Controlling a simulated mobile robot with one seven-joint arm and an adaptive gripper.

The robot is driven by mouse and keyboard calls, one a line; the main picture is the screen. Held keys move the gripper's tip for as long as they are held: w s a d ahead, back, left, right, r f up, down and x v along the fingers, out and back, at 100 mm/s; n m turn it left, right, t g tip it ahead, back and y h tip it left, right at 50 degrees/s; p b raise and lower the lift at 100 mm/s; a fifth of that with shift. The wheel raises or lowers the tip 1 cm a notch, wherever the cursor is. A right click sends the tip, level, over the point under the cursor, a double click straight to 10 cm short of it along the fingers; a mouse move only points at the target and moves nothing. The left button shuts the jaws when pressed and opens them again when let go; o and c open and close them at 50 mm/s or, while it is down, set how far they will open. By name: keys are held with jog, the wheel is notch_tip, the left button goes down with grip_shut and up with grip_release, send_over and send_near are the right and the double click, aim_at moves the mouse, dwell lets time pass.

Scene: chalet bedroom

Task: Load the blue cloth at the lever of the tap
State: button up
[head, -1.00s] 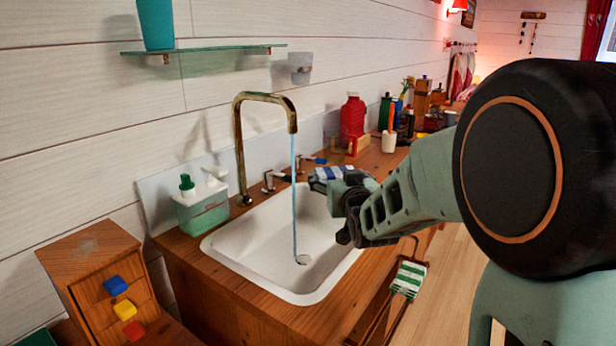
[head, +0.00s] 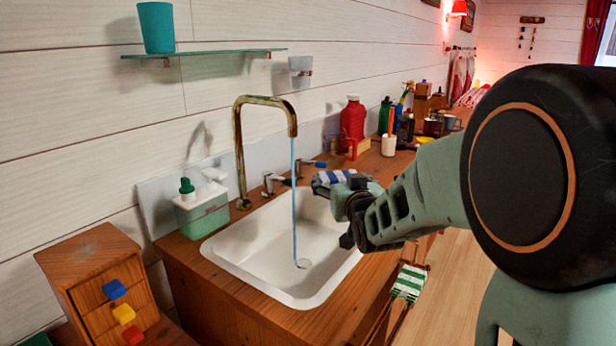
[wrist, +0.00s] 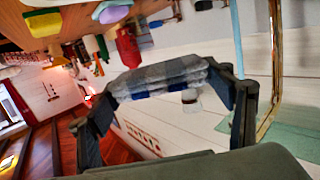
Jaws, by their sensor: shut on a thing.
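My gripper (head: 350,190) is shut on the blue-and-white striped cloth (head: 332,178), holding it above the right rear of the sink. In the wrist view the cloth (wrist: 160,76) spans between the two fingers, looking greyish with blue stripes. The brass tap (head: 238,150) stands behind the sink, with a thin blue stream of water falling from its spout. One lever (head: 272,181) is beside the tap's foot. A second lever with a blue mark (head: 308,164) is further right, just behind the cloth. The cloth appears apart from both levers, but the exact gap is unclear.
The white sink (head: 235,246) lies below my gripper. A soap dispenser (head: 203,208) stands left of the tap. A red bottle (head: 352,118) and a white cup (head: 388,145) stand on the counter beyond. A green-striped cloth (head: 410,282) hangs on the front rail.

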dwell(0.4)
jog(key=s+d+r+p, duration=0.1)
jog(key=d+r+p, duration=0.1)
jog(key=d+r, duration=0.2)
jog(key=shift+s+d, duration=0.25)
jog(key=shift+d, duration=0.15)
dwell(0.6)
